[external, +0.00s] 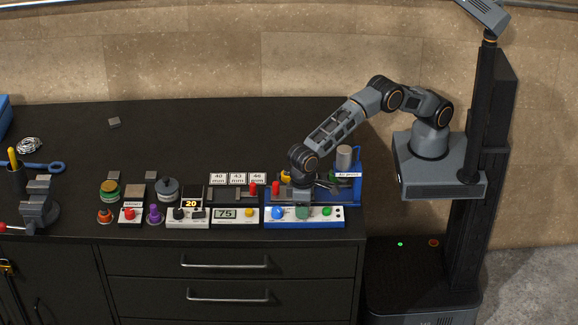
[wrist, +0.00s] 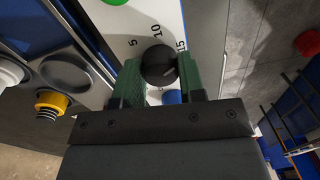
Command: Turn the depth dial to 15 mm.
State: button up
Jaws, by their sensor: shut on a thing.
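The depth dial (wrist: 157,62) is a round black knob on a white panel (wrist: 162,17) in the wrist view. The numbers 5, 10 and 15 are printed around its far side, with 15 at the right. My gripper (wrist: 160,76) has its two green fingers on either side of the dial and is shut on it. The dial's pointer is too dark to read, and the fingers cover part of its scale. In the external view my gripper (external: 303,207) reaches down to the panel (external: 345,224) and hides the dial.
In the external view a blue button (external: 278,212) and a green button (external: 327,211) flank my gripper on the panel. A red knob (external: 252,188) stands behind. The black bench (external: 240,130) is mostly clear at the back.

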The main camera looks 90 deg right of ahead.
jog(key=shift+r+m, duration=0.1)
jog(key=shift+m, duration=1)
jog(key=o, duration=0.9)
jog(key=r, duration=1.3)
jog(key=shift+s+d+r+b, duration=0.15)
jog(key=shift+d+r+b, duration=0.2)
